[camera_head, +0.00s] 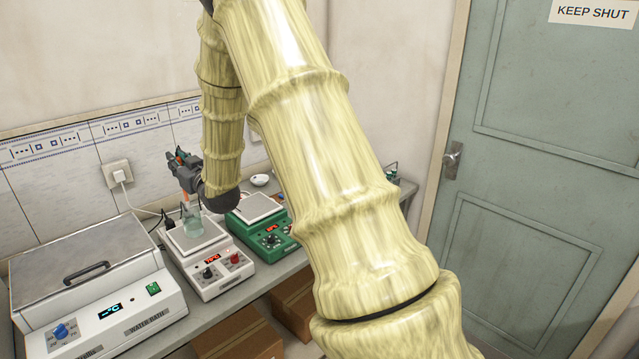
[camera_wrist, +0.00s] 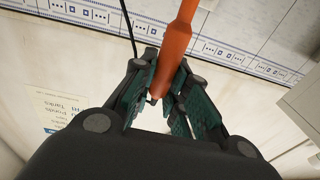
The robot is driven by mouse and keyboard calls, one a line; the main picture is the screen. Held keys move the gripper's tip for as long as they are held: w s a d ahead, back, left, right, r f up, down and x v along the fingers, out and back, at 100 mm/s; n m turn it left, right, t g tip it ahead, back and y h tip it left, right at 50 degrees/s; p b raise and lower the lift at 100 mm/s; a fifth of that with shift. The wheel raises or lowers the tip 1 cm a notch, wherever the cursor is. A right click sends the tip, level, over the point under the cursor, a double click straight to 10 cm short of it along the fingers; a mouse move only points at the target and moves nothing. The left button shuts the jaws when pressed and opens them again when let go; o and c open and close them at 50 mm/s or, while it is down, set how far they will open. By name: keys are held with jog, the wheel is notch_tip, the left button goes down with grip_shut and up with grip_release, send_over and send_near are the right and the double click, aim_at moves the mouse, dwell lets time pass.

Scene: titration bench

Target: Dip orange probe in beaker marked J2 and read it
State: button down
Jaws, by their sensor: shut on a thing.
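My gripper (camera_head: 183,168) is shut on the orange probe, above the white hotplate. In the wrist view the gripper (camera_wrist: 165,85) has its green-padded fingers on either side of the orange probe (camera_wrist: 177,45), with a dark cable running beside it. A small clear beaker (camera_head: 192,222) stands on the plate of the white hotplate (camera_head: 214,262), below the gripper. The probe shows only as a bit of orange (camera_head: 185,198) over the beaker in the head view; I cannot tell whether its tip is inside. No J2 marking is legible. The hotplate has a red lit display.
A white water bath (camera_head: 95,285) with a closed, handled lid stands at left. A green hotplate (camera_head: 262,225) stands right of the white one, with a small white dish (camera_head: 260,180) behind. A wall socket (camera_head: 118,173) is behind. Cardboard boxes (camera_head: 240,338) are under the bench.

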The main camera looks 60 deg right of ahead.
jog(key=shift+r+p, duration=0.55)
jog(key=shift+r, duration=0.8)
